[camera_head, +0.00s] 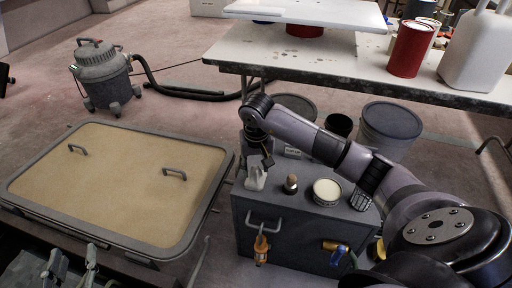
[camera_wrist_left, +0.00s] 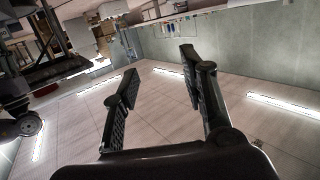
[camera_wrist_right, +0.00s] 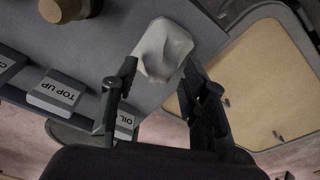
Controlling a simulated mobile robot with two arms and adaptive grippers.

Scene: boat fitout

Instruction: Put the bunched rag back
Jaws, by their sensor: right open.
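The bunched rag (camera_head: 255,178) is a white crumpled bundle standing on the near left part of the grey chest's top (camera_head: 270,205). My right gripper (camera_head: 262,158) points down right above it. In the right wrist view the rag (camera_wrist_right: 162,50) shows just beyond and between the open fingertips (camera_wrist_right: 160,72); whether they touch it I cannot tell. My left gripper (camera_head: 70,268) is low at the bottom left of the head view. In the left wrist view its fingers (camera_wrist_left: 158,75) are apart, with nothing between them, facing the open floor.
A wooden-knobbed item (camera_head: 291,184) and a round pale-topped tin (camera_head: 327,192) stand right of the rag. Small labelled blocks, one reading TOP UP (camera_wrist_right: 56,92), are on the chest. A framed tan hatch (camera_head: 120,185) lies left. Buckets (camera_head: 390,125) and a white table (camera_head: 330,62) stand behind.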

